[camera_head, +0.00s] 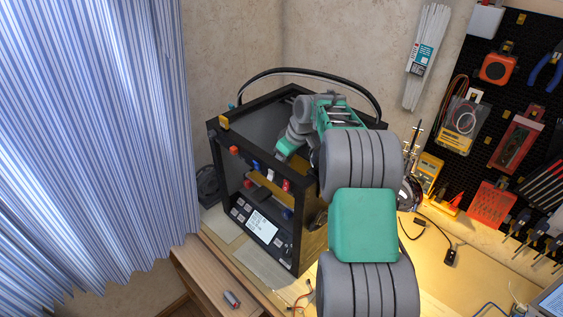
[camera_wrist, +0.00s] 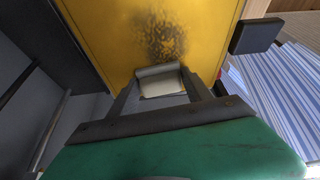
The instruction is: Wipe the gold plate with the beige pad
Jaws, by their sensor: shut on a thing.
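The gold plate (camera_wrist: 120,25) fills the upper middle of the wrist view, with a dark, sooty smudge on it just beyond the pad. In the head view a strip of the gold plate (camera_head: 269,194) shows inside the black printer frame. The beige pad (camera_wrist: 161,85) sits between the fingertips of my gripper (camera_wrist: 162,78), which is shut on it. The pad is over the plate at the near edge of the smudge; I cannot tell whether it touches. In the head view my arm reaches into the printer's top, and the fingertips and pad are hidden.
The black printer frame (camera_head: 212,158) surrounds the plate, with a cable arching over its top. A dark block (camera_wrist: 256,36) stands right of the plate in the wrist view. A blue striped curtain (camera_head: 90,130) hangs at left; a pegboard with tools (camera_head: 540,100) is at right.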

